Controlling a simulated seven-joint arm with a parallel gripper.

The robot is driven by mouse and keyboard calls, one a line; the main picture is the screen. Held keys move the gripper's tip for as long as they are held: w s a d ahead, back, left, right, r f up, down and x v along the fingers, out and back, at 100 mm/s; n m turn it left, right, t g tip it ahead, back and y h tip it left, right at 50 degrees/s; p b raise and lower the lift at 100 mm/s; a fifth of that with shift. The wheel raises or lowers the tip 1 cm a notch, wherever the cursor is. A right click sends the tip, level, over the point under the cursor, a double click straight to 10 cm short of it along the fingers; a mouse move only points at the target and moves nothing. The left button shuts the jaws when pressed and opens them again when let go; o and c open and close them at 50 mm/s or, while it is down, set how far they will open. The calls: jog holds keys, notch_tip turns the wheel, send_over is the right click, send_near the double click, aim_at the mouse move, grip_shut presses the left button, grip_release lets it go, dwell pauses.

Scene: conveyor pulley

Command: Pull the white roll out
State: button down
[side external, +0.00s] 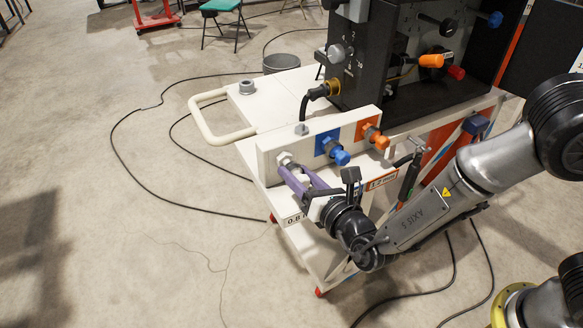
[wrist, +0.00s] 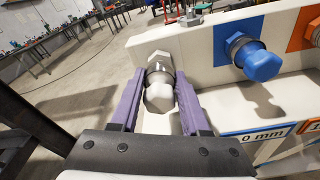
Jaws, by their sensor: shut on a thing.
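The white roll (wrist: 159,88) sticks out of the white panel (wrist: 197,45) at the left end of a row of knobs. In the wrist view it lies between the two purple fingers of my gripper (wrist: 161,106), with its rounded white end toward me and a metallic collar behind it. In the side view my gripper (side external: 293,178) reaches to the panel's left end and is shut on the white roll, which is mostly hidden by the fingers there. The roll is still seated at the panel.
A blue knob (side external: 342,157) and an orange knob (side external: 381,142) stick out of the same panel to the right. A white cart handle (side external: 205,125) is at the left. A black cable plug (side external: 318,92) rises behind the panel. Open floor lies at the left and front.

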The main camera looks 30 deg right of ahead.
jog(key=shift+s, duration=2.4)
